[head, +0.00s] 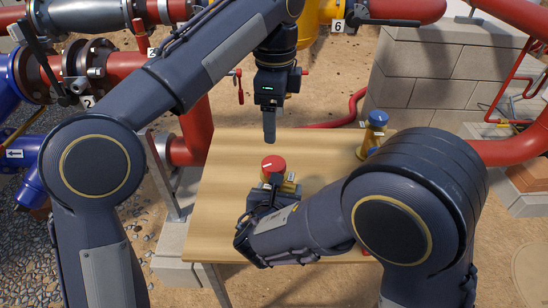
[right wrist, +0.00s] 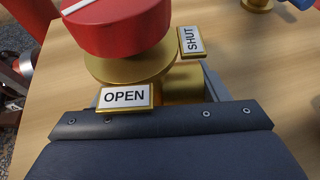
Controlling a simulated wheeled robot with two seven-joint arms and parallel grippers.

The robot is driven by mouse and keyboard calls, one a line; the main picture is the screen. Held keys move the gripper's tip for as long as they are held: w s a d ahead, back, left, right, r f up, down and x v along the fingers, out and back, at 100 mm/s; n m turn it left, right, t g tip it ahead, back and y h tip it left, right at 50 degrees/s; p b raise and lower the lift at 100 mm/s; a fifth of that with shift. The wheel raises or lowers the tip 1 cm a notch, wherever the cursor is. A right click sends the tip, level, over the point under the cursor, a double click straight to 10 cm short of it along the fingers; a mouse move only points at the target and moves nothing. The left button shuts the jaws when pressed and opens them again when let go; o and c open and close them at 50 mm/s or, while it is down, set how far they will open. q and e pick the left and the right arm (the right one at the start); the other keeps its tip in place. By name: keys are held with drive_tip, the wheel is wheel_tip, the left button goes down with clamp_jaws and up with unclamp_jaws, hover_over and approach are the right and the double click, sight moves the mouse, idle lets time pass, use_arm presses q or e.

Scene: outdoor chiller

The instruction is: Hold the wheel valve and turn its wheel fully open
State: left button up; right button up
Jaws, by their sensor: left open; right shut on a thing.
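The wheel valve stands upright on the wooden table, with a red wheel (head: 273,164) above a brass body (right wrist: 182,86). A white line on the wheel (right wrist: 115,25) points left in both views. An OPEN plate (right wrist: 125,97) faces the right wrist camera, and a SHUT plate (right wrist: 192,41) sits to its right. My right gripper (head: 274,186) is shut on the brass body below the wheel; its fingertips are mostly hidden. My left gripper (head: 270,126) is open and empty, pointing down above and behind the wheel, apart from it. Its fingers overlap in the head view.
A second brass valve with a blue wheel (head: 377,117) stands at the table's back right. The wooden table (head: 225,185) is bare on its left side. Red pipes (head: 190,135) and a blue pipe lie left; a block wall (head: 425,80) stands behind right.

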sight(274, 163)
use_arm(q)
wheel_tip(274, 163, down, 11)
drive_tip(key=shift+f, duration=0.2)
idle(0.3)
drive_tip(key=c, duration=1)
drive_tip(key=n, duration=0.5)
drive_tip(key=shift+n, duration=0.3)
drive_tip(key=shift+w+n, duration=0.1)
drive_tip(key=shift+n, duration=2.1)
